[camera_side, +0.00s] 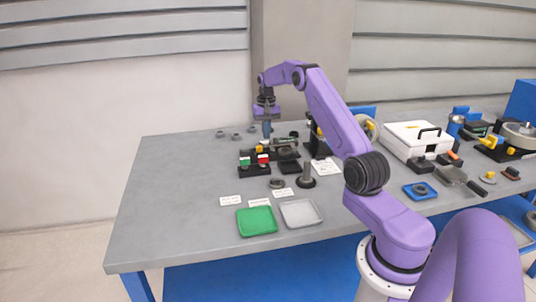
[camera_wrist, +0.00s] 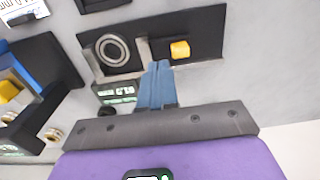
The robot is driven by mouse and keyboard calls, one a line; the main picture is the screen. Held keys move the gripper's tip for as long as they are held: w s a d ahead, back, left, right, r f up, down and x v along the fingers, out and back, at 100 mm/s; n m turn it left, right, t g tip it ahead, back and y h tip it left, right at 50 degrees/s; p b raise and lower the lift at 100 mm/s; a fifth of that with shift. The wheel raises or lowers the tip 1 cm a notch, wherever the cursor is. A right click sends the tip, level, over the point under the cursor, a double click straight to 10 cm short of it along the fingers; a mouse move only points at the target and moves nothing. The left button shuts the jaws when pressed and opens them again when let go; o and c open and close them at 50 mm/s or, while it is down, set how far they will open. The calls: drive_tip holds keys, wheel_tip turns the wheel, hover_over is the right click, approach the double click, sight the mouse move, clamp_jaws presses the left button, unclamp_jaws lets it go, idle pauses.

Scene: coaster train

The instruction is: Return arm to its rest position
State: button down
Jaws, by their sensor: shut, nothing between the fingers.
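My purple arm reaches over the grey table (camera_side: 165,210) in the side view. My gripper (camera_side: 267,136) points down above the dark fixtures near the back middle of the table. In the wrist view its blue fingers (camera_wrist: 157,82) are shut together with nothing between them. Below them is a dark base plate (camera_wrist: 205,30) with a metal ring (camera_wrist: 112,50) and a yellow block (camera_wrist: 180,49). The fingertips appear over the plate's edge; I cannot tell the exact height.
A green tray (camera_side: 257,222) and a grey tray (camera_side: 300,213) lie at the front. A dark post (camera_side: 306,175) stands behind them. A white box (camera_side: 417,141) and several devices fill the right side. The table's left part is clear.

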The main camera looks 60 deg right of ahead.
drive_tip(key=w+a+r+n, duration=0.2)
drive_tip(key=a+r+n, duration=0.15)
drive_tip(key=a, duration=0.85)
drive_tip(key=s+a+r+n, duration=0.3)
drive_tip(key=s+a, duration=0.1)
drive_tip(key=a, duration=0.7)
drive_tip(key=s+a+r+n, duration=0.3)
drive_tip(key=s+a+n, duration=0.1)
drive_tip(key=a, duration=0.8)
drive_tip(key=s+a+n, duration=0.3)
drive_tip(key=s+a, duration=0.4)
drive_tip(key=s, duration=0.2)
drive_tip(key=s+f+n, duration=0.1)
drive_tip(key=s+n, duration=0.7)
drive_tip(key=s, duration=1.5)
drive_tip(key=shift+d+f, duration=0.15)
drive_tip(key=shift+d, duration=0.1)
